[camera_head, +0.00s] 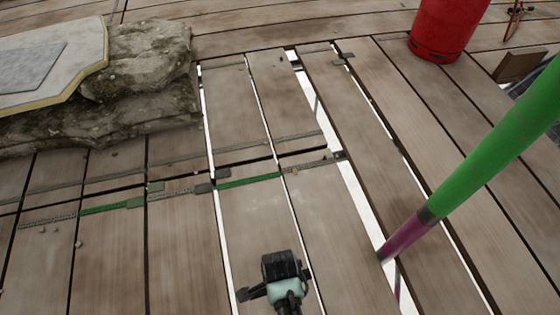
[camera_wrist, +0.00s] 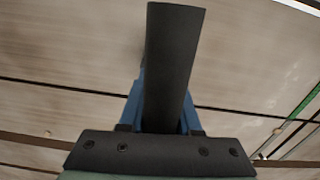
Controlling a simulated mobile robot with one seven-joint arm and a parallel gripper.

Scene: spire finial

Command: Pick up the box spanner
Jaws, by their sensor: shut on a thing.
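My gripper (camera_head: 284,282) is at the bottom middle of the head view, above the wooden planks. Its black and pale green parts show there, but its fingertips cannot be made out. In the wrist view, a long dark grey bar, which I take to be the box spanner (camera_wrist: 174,62), rises from between the blue fingers to the top of the picture. The gripper is shut on it. The bar hides much of the fingers and their tips. The spanner cannot be told apart from the gripper in the head view.
A weathered stone block (camera_head: 150,65) with a pale slab (camera_head: 60,60) lies at upper left. A slanting green and purple pole (camera_head: 490,155) stands at right. A red bucket (camera_head: 445,28) is at upper right. Green and grey straps (camera_head: 248,181) cross the planks, which have open gaps.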

